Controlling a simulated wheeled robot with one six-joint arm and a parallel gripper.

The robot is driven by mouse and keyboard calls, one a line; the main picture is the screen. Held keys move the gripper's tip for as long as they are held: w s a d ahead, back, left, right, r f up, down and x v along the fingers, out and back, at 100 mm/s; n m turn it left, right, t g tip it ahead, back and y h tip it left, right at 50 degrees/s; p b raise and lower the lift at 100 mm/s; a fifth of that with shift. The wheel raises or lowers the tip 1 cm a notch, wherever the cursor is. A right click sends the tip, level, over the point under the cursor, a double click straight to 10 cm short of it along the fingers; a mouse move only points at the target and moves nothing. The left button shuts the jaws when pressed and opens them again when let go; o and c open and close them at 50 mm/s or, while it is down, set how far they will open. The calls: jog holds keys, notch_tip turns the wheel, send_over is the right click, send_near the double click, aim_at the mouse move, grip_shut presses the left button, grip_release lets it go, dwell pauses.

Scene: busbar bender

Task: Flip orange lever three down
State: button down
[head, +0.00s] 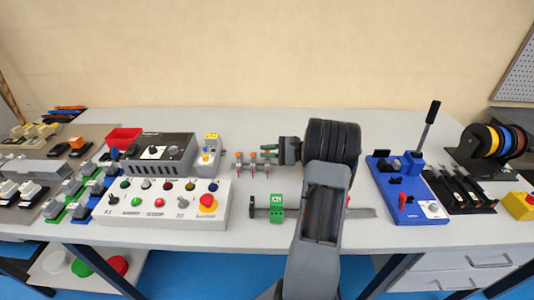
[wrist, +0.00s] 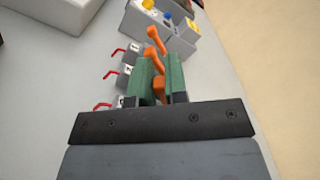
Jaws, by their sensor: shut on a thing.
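A row of small grey units with orange levers and red hooks stands on the bench. The left lever (head: 239,155) and middle lever (head: 254,155) show in the head view. In the wrist view, the far lever (wrist: 155,38) and middle lever (wrist: 154,58) lie beyond my fingers. The nearest orange lever, at the row's right end, is lever three (wrist: 159,89). It sits between the green fingers of my gripper (wrist: 160,82), which is shut on it. My gripper (head: 271,151) reaches in from the right. The nearest unit's label is partly hidden by a finger.
A yellow-topped box (head: 209,150) stands left of the row, beside a dark-faced device (head: 157,150). A white button panel (head: 160,205) is in front. A green block (head: 277,208) lies nearer the bench edge. A blue lever tool (head: 410,195) stands right of my arm.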

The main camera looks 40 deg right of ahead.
jog(key=shift+f, duration=0.1)
dwell(0.4)
jog(key=c, duration=1.1)
grip_release()
jog(key=shift+c, duration=0.2)
jog(key=v, duration=1.4)
jog(key=shift+a, duration=0.1)
